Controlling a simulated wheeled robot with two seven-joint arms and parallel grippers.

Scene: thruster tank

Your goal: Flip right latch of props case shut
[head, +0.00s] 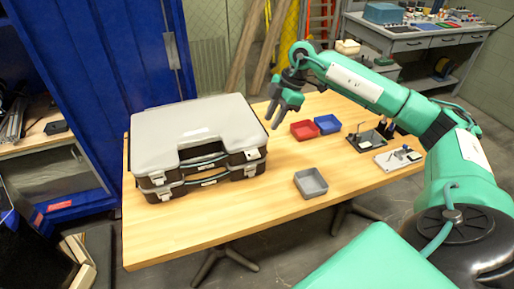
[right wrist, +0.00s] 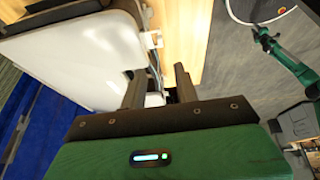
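My right gripper (head: 274,117) is open and empty, right of the case and apart from the latch. In the right wrist view its two fingers (right wrist: 160,88) stand apart beside the pale lid (right wrist: 75,55). A green arm, seemingly my left, ends in a small dark gripper (right wrist: 264,36).
A red bin (head: 304,130), a blue bin (head: 328,124) and a grey bin (head: 311,183) stand right of the case. Small fixtures (head: 398,158) are at the table's right. A blue cabinet (head: 95,90) stands behind at left. The wooden tabletop (head: 230,215) is bare in front.

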